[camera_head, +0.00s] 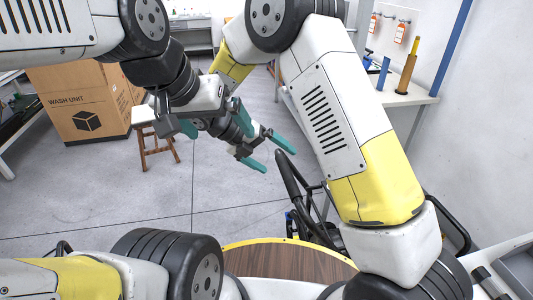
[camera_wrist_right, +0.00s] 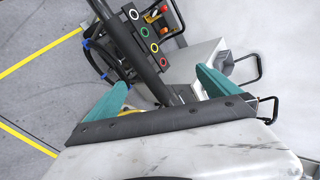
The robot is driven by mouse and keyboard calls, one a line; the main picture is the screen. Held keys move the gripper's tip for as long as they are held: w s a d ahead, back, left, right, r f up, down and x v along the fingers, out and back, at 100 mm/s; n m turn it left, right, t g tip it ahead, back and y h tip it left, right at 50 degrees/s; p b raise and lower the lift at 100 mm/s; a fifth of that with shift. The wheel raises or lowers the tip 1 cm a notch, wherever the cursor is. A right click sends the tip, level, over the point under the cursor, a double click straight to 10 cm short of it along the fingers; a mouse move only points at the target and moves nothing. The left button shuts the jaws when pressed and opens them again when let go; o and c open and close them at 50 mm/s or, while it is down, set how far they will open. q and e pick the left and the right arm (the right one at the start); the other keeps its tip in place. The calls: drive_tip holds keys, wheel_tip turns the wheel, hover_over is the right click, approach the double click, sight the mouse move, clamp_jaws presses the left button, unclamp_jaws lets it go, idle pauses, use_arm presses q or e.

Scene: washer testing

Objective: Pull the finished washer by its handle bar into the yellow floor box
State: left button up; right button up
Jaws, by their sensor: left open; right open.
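The washer's black handle bar (camera_head: 291,182) stands at lower centre right in the head view, partly hidden by my right arm. In the right wrist view the bar (camera_wrist_right: 135,48) runs diagonally down between the open teal fingers of my right gripper (camera_wrist_right: 160,92); I cannot tell if they touch it. In the head view my right gripper (camera_head: 270,153) is left of the bar's top. The washer's dark panel with coloured rings (camera_wrist_right: 148,32) shows behind the bar. Yellow floor lines (camera_wrist_right: 40,54) show at left in the wrist view. My left gripper (camera_head: 215,122) is open and empty.
A cardboard box marked WASH UNIT (camera_head: 85,105) stands at left, with a wooden stool (camera_head: 155,145) beside it. A white bench (camera_head: 405,97) with a yellow-topped tool (camera_head: 408,68) is along the right wall. Grey floor (camera_head: 120,195) is clear at left and centre.

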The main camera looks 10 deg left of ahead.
sight(283, 175)
wheel_tip(283, 175, down, 4)
drive_tip(key=a+n+t+h, duration=0.1)
drive_tip(key=a+n, duration=0.2)
drive_tip(key=n, duration=0.1)
drive_tip(key=x, duration=0.9)
drive_tip(key=shift+w+d+f, duration=0.15)
drive_tip(key=shift+w+d, duration=0.1)
drive_tip(key=shift+d, duration=0.1)
clamp_jaws()
idle(1.1)
